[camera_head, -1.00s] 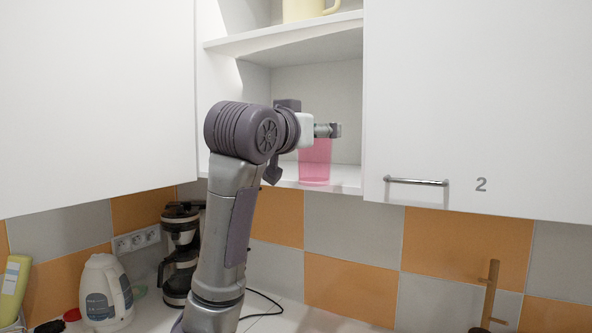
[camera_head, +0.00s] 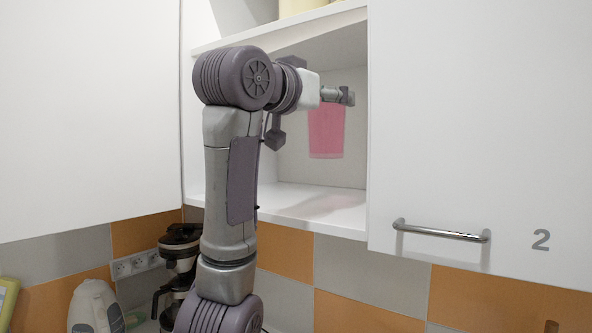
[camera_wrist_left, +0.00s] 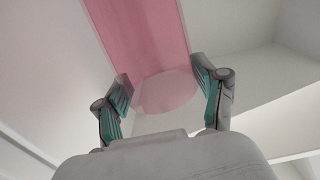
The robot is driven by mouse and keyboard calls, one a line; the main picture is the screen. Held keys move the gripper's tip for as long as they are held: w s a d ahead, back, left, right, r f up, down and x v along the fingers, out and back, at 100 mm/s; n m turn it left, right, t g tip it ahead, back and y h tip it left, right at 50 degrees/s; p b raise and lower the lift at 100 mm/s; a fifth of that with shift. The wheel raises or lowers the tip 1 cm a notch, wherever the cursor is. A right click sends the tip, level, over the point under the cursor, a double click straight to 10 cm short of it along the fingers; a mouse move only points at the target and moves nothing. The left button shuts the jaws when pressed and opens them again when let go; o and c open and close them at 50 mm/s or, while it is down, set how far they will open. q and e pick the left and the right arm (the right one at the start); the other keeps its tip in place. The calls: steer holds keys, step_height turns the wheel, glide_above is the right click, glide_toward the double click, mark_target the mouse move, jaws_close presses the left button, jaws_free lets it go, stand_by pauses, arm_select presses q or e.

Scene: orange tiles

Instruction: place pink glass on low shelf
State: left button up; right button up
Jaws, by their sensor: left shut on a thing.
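My left gripper (camera_head: 346,96) is inside the open cupboard and is shut on the pink glass (camera_head: 326,132). The glass is translucent and upright, hanging below the fingers. Its bottom is clear of the low shelf (camera_head: 312,203), with a faint pink tint on the board below. In the left wrist view the glass (camera_wrist_left: 150,35) lies between the two fingers of the left gripper (camera_wrist_left: 163,85). My right gripper is not in view.
An upper shelf (camera_head: 285,30) carries a pale yellow object (camera_head: 300,7) above my arm. White cupboard doors stand at left (camera_head: 90,110) and right (camera_head: 470,120). The low shelf looks bare.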

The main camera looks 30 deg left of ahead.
arm_select(q)
steer(key=w+a+f+p, duration=0.3)
steer(key=w+a+f, duration=0.1)
steer(key=a+f, duration=0.4)
steer(key=shift+a+f, duration=0.25)
steer(key=shift+f, duration=0.5)
steer(key=o, duration=1.3)
steer(key=shift+f, duration=0.1)
steer(key=s+a+b, duration=0.1)
steer(key=s+b, duration=0.3)
steer(key=s, duration=0.8)
steer(key=shift+a, duration=0.3)
